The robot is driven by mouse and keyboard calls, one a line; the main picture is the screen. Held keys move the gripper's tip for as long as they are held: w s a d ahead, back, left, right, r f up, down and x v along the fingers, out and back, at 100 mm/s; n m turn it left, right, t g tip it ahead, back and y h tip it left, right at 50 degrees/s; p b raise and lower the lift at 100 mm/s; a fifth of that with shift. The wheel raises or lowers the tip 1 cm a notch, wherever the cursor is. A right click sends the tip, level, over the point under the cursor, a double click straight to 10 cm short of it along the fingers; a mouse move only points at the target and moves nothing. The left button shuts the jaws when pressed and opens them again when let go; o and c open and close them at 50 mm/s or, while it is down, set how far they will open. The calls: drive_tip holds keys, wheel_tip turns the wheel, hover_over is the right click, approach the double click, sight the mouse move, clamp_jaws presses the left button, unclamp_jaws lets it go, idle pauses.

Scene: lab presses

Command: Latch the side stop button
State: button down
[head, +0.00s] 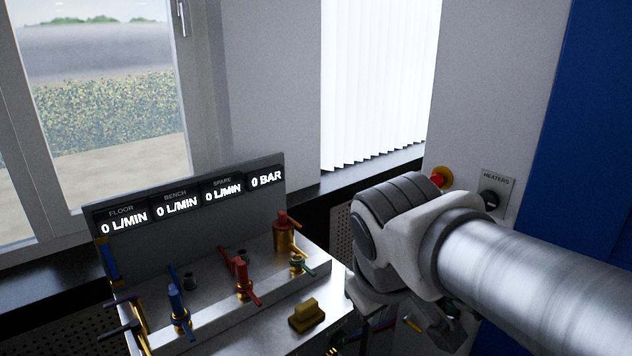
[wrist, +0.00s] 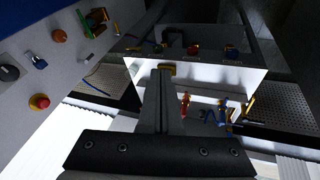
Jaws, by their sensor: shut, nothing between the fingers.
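The side stop button is a red mushroom head on a yellow base on the grey wall. In the head view the button (head: 440,177) shows just above my arm's wrist, partly hidden by it. In the wrist view what looks like the same button (wrist: 39,102) is at the left, well to the side of my fingers. My gripper (wrist: 166,72) is shut and empty, with its fingers together in front of the bench. It is apart from the button. In the head view my gripper is mostly hidden behind my arm.
A HEATERS switch (head: 490,199) sits right of the button. The metal bench (head: 255,338) holds blue and red valves, a yellow block (head: 307,315) and a display panel (head: 190,205).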

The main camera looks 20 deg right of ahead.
sight(435, 181)
drive_tip(key=w+d+f+n+g+h+b, duration=0.2)
drive_tip(key=w+d+n+h+b, duration=0.2)
drive_tip(key=w+d+n+h, duration=0.9)
drive_tip(key=w+d+n+t+b, duration=0.1)
drive_tip(key=w+d+n+t, duration=0.1)
drive_tip(key=w, duration=0.5)
drive_tip(key=w+d+r+n+t+h+b, duration=0.1)
drive_tip(key=w+d+n+t, duration=0.1)
drive_tip(key=w+n, duration=0.3)
drive_tip(key=w+d, duration=0.1)
drive_tip(key=w, duration=0.2)
drive_tip(key=shift+w+d+h, duration=0.25)
drive_tip(key=shift+d+h, duration=0.05)
drive_tip(key=shift+d, duration=0.1)
drive_tip(key=shift+d+b, duration=0.1)
drive_tip(key=shift+b, duration=0.2)
drive_tip(key=x, duration=1.3)
drive_tip(key=shift+w+d+r, duration=0.1)
drive_tip(key=shift+w+d, duration=0.2)
drive_tip(key=shift+d, duration=0.1)
